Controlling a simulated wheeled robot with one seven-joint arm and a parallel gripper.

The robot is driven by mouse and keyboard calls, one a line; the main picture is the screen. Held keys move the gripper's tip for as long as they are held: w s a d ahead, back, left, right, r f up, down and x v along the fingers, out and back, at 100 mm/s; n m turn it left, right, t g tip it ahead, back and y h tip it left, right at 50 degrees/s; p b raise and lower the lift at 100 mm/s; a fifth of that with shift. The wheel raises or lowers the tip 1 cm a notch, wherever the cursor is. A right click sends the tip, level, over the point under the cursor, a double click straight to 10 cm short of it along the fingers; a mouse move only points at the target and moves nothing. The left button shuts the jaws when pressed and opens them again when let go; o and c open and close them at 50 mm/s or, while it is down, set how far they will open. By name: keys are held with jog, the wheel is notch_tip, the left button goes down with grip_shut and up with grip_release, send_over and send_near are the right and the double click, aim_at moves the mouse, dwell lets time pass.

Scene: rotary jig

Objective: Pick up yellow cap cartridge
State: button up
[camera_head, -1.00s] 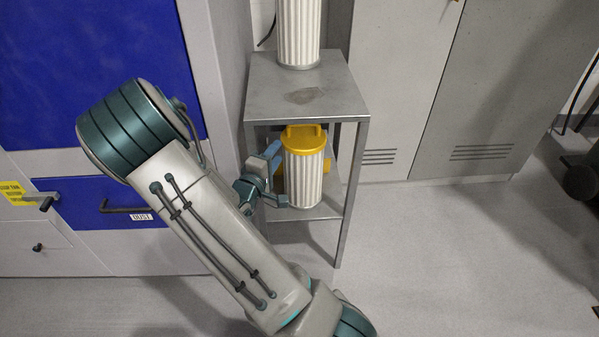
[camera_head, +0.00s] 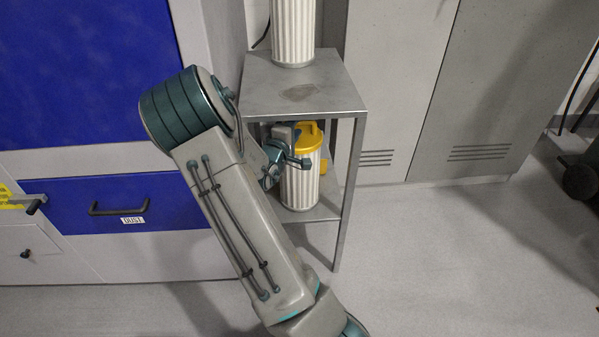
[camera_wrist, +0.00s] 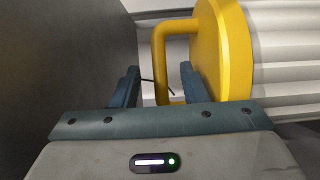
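The yellow cap cartridge (camera_head: 300,187) stands upright on the lower shelf of the metal stand. It has a white pleated body and a yellow cap with a handle. My gripper (camera_head: 293,150) is at the cap's left side, partly in front of it. In the wrist view the cap (camera_wrist: 228,50) is at the right, and its bar handle (camera_wrist: 160,62) extends between the two fingers. The fingers of my gripper (camera_wrist: 160,85) are apart, with gaps on both sides of the handle.
The metal stand (camera_head: 300,85) has its top shelf close above my gripper. Another white pleated cartridge (camera_head: 292,30) stands on that top. Another yellow part (camera_head: 331,160) shows behind the cartridge. A blue drawer (camera_head: 125,205) is at left. Floor at right is open.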

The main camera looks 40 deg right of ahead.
jog(key=shift+w+d, duration=0.15)
jog(key=shift+d, duration=0.05)
grip_shut()
dwell(1.2)
jog(key=shift+r, duration=0.1)
